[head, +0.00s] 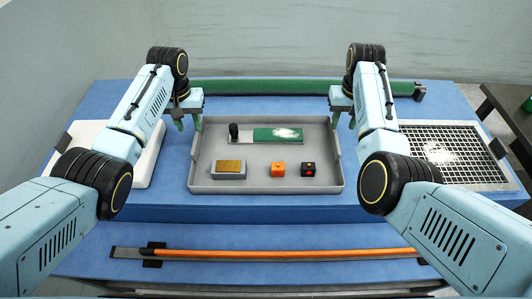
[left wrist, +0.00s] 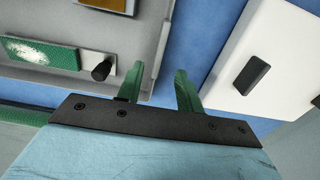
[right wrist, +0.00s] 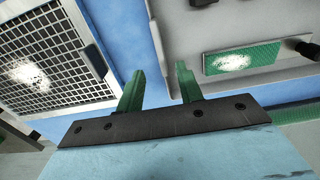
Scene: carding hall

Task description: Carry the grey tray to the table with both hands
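The grey tray (head: 265,186) sits flat on the blue worktop in the middle of the head view. My left gripper (left wrist: 158,85) is open at the tray's left side, fingers either side of the wall line. My right gripper (right wrist: 160,85) is open at the right side in the same way. Neither visibly grips the tray; finger height is unclear.
A green strip (head: 300,88) runs behind. An orange rod (head: 280,253) lies in front. A dark table (head: 496,105) stands at far right.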

